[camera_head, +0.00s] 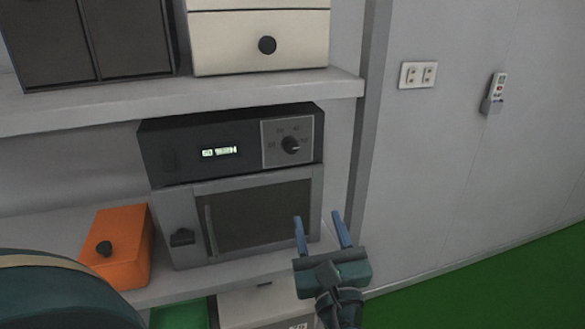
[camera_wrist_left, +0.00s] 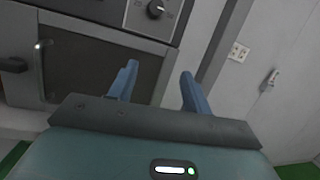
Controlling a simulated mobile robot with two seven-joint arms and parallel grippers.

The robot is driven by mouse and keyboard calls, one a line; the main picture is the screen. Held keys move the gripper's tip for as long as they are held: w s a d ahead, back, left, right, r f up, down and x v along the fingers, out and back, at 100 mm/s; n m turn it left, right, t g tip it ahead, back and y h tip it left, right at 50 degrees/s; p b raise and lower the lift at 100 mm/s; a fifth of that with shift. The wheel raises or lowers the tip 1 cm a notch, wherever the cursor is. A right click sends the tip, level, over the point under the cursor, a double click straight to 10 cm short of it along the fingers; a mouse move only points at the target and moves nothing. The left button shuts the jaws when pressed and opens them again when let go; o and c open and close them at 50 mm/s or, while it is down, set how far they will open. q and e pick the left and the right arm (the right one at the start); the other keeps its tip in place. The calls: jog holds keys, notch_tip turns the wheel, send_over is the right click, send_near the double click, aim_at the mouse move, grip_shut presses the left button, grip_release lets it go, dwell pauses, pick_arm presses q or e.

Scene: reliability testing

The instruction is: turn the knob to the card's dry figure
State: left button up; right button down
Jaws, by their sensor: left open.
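The knob (camera_head: 290,145) is a round dark dial on a grey plate at the right of the oven's black control panel (camera_head: 180,150). Small figures surround it, too small to read surely. In the left wrist view the knob (camera_wrist_left: 155,9) shows at the top edge. My left gripper (camera_head: 318,218) is open and empty, below and slightly right of the knob, in front of the oven door's lower right. Its two blue fingers (camera_wrist_left: 160,72) stand apart in the left wrist view, touching nothing I can see. I cannot make out a card. My right gripper is out of view.
The oven (camera_head: 174,214) stands on a shelf under an upper shelf (camera_head: 300,86) with a white drawer unit (camera_head: 258,45). An orange box (camera_head: 118,243) sits left of it. A wall post (camera_head: 367,130) rises right of the shelves. Open space lies over the green floor (camera_head: 480,275).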

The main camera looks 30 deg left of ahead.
aim_at(292, 150)
pick_arm(q)
jog(key=w+a+r+y+p, duration=0.1)
jog(key=w+a+r, duration=0.1)
jog(key=a, duration=0.1)
jog(key=w+a+r+y+p, duration=0.1)
jog(key=w+a+r, duration=0.1)
jog(key=r, duration=0.1)
jog(key=w+a+r+y+p, duration=0.1)
jog(key=w+a+r, duration=0.1)
jog(key=a+r, duration=0.1)
jog(key=shift+a+r+g, duration=0.25)
jog(key=shift+a+g, duration=0.05)
jog(key=shift+g, duration=0.1)
jog(key=shift+w+a+r, duration=0.1)
jog(key=shift+w+a, duration=0.2)
jog(key=shift+a, duration=0.05)
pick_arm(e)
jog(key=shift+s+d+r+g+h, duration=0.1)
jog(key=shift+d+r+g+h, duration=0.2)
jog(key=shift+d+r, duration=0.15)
pick_arm(q)
jog(key=c, duration=1)
jog(key=shift+o, duration=0.2)
jog(key=shift+n, duration=0.3)
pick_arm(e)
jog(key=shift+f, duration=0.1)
